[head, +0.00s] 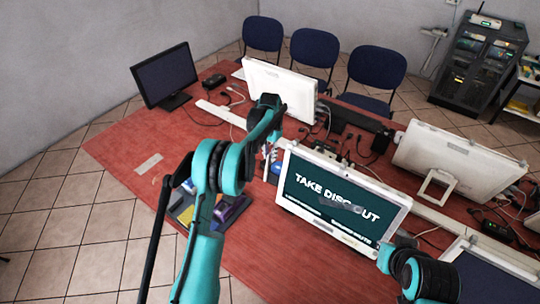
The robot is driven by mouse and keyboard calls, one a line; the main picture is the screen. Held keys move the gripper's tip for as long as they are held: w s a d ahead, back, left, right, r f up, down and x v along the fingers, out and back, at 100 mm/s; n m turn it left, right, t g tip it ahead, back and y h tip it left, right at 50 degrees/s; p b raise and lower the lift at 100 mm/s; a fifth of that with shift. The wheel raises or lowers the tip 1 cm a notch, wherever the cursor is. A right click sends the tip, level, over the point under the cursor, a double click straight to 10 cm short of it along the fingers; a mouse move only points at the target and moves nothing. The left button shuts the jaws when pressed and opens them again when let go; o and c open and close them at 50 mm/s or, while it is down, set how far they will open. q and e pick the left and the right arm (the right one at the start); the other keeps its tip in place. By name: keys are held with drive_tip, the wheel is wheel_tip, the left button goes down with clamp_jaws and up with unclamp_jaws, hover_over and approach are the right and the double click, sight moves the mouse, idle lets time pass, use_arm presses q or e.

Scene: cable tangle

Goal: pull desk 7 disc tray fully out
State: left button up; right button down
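A white all-in-one computer (350,236) stands on the red desk. Its dark screen (325,200) reads "TAKE DISC OUT", with smaller text below. A disc tray cannot be made out; the computer's left side edge is seen almost edge-on. My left arm reaches up from the bottom, and its wrist bends down behind the computer's upper left. My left gripper (268,148) is small and partly hidden there, just left of the computer, and its finger opening cannot be told. My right arm shows only links at the lower right, in front of the computer's right corner; its gripper is not seen.
A white computer (280,86) and a black monitor (165,73) stand further back. Another white computer (459,157) stands at the right. Cables and a black power strip (355,117) lie between them. Coloured items (231,209) lie beside my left arm. The red desk (120,150) is mostly clear at left.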

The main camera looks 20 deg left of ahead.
use_arm(q)
drive_tip(key=shift+f, duration=0.1)
clamp_jaws()
